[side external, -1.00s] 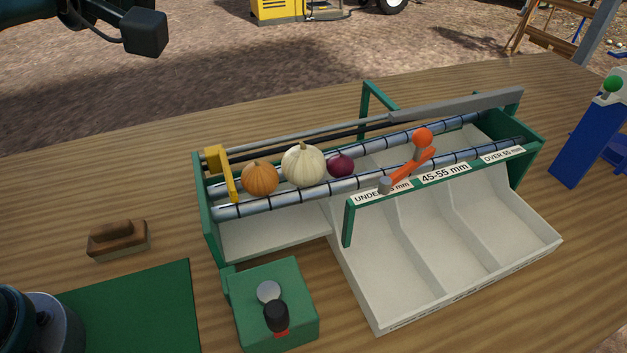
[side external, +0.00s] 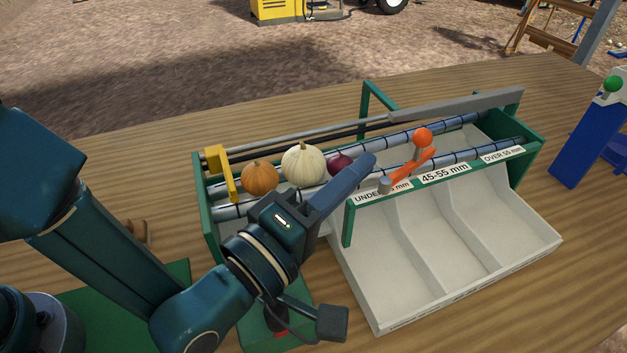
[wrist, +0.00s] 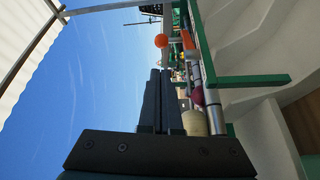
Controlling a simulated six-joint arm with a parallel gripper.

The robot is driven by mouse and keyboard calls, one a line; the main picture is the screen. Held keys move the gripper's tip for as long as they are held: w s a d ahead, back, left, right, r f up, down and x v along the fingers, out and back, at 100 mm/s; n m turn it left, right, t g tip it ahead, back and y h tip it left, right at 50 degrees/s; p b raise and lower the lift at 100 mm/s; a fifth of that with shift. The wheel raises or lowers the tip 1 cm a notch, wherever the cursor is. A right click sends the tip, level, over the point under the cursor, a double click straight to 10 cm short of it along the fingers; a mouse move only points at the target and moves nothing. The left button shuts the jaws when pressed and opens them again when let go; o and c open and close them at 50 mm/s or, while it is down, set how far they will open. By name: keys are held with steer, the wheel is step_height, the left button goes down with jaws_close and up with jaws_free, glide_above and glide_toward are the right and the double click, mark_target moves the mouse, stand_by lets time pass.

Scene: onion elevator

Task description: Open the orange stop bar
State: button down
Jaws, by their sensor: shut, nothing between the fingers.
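An orange onion (side external: 260,178), a white onion (side external: 303,163) and a dark red onion (side external: 338,162) rest on the rollers left of the bar. My gripper (side external: 367,163) is shut and empty, just left of the bar and apart from it, covering part of the red onion. In the wrist view the knob (wrist: 161,41) shows beyond the fingertips (wrist: 160,73).
White bins (side external: 440,240) labelled by size slope down in front of the rollers. A green rail on a post (side external: 348,222) edges them. A yellow lever (side external: 222,172) stands at the left end. A blue stand (side external: 588,135) is at right.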

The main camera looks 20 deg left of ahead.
mark_target(414, 136)
steer(key=x, duration=0.9)
steer(key=shift+w, duration=0.15)
steer(key=shift+d+r+m+g+h, duration=0.1)
steer(key=shift+d+m+g+h, duration=0.15)
steer(key=shift+m+h, duration=0.4)
steer(key=shift+d+m+g+h, duration=0.1)
steer(key=shift+m+g+h, duration=0.3)
steer(key=shift+h, duration=0.45)
steer(key=shift+d+m+g+h, duration=0.25)
steer(key=shift+d+m+h, duration=0.25)
steer(key=shift+h, duration=0.1)
steer(key=shift+s, duration=0.2)
